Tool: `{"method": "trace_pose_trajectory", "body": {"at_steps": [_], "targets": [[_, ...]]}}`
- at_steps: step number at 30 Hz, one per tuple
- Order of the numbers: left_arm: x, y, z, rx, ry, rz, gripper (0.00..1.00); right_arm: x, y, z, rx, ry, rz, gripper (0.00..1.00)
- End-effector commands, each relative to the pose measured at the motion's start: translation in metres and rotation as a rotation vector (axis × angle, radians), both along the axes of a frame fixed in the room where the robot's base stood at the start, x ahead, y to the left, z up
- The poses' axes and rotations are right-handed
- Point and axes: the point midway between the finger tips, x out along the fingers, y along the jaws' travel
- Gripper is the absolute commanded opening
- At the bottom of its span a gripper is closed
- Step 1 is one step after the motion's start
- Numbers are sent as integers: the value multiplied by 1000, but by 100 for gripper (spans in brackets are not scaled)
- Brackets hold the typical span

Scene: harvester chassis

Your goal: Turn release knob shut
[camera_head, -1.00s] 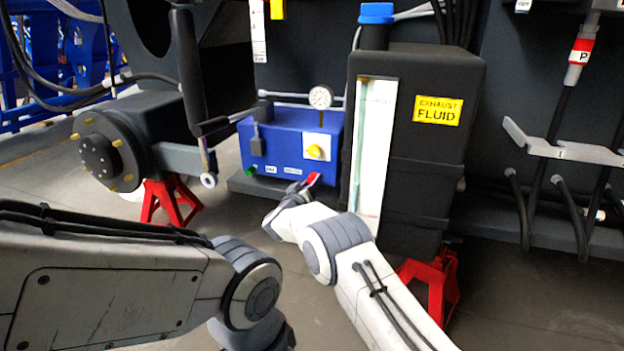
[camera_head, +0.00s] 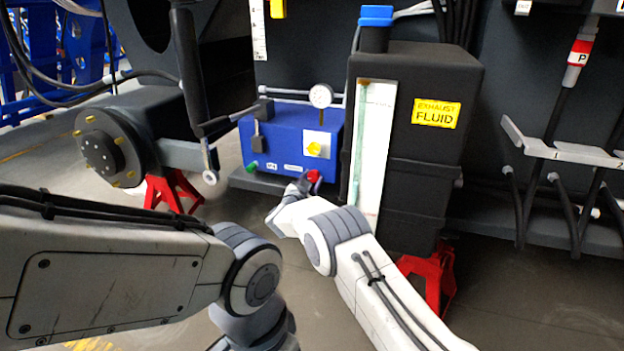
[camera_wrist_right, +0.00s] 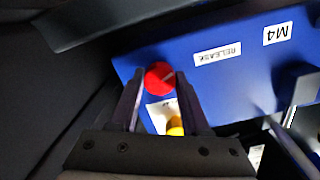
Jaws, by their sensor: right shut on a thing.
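The red release knob (camera_wrist_right: 159,76) is on the front of the blue box (camera_head: 283,130), beside a white RELEASE label (camera_wrist_right: 217,54) that appears upside down in the right wrist view. My right gripper (camera_wrist_right: 160,88) is shut on the knob, one finger on each side of it. In the head view my right gripper (camera_head: 308,182) is at the box's lower right corner, with a bit of red showing there. The thin line on the knob's face is tilted. My left arm comes in from the left; its gripper is out of view.
A yellow knob (camera_head: 314,149) on a white plate and a pressure gauge (camera_head: 321,96) are close above my right gripper. The dark exhaust fluid tank (camera_head: 412,160) stands just right of the box, above a red stand (camera_head: 432,280). Open floor lies in front.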

Motion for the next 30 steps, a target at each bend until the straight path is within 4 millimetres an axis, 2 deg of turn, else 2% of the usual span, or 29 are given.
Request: {"method": "trace_pose_trajectory", "body": {"at_steps": [17,30], "targets": [[0,0,-9,0,0,0,50,-1,-1,-2,519,-169,-6,0],[0,0,-29,0,0,0,50,-1,-2,-3,917,-298,-6,0]]}}
